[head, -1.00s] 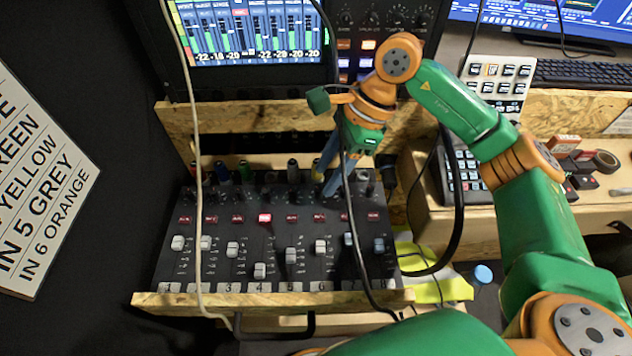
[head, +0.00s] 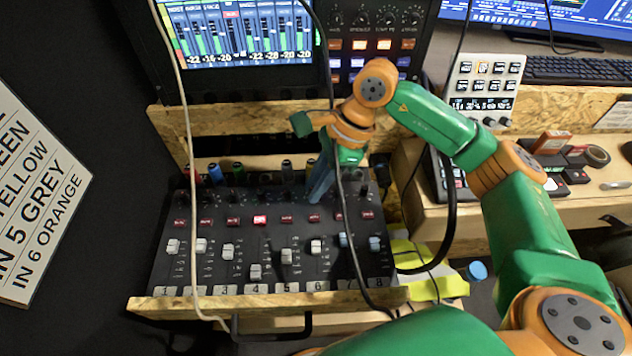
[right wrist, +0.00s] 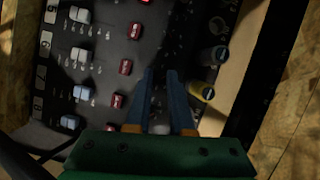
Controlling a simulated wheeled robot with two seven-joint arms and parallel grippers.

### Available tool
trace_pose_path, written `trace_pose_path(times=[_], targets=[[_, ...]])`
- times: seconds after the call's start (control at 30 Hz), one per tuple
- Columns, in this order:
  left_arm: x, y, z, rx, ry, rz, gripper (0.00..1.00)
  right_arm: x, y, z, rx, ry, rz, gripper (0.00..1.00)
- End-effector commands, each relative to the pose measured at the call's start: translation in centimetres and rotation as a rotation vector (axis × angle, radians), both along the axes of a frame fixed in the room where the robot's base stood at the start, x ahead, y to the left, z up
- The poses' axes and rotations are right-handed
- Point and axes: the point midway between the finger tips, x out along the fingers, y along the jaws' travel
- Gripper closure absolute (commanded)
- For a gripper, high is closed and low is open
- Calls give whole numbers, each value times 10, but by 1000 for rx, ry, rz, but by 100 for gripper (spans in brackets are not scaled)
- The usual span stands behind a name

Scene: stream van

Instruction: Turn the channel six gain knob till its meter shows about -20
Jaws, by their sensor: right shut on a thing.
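The mixer (head: 215,265) lies in a wooden frame, with a row of faders, red mute buttons and knobs above them. My right gripper (head: 316,197) reaches down to the knob area above the channel six mute button (head: 314,218). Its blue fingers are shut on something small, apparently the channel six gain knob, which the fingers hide. In the right wrist view the fingertips (right wrist: 160,75) point down at the panel beside the red buttons. My left gripper is not in view.
Capped plugs (right wrist: 203,91) stand close to the fingers along the panel's upper edge. A white cable (head: 188,150) and a black cable (head: 350,230) hang across the mixer. A wooden rail (head: 240,130) stands behind it. A white keypad (head: 487,82) is at the right.

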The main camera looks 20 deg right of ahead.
Motion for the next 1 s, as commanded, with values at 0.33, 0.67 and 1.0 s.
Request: trace_pose_path(times=[0.33, 0.67, 1.0], targets=[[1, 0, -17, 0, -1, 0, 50, -1, 0, -3, 1, -3, -200, 100], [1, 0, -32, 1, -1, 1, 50, -2, 1, -2, 0, -4, -437, 100], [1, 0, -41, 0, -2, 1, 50, -3, 1, 0, 0, -3, -581, 100]])
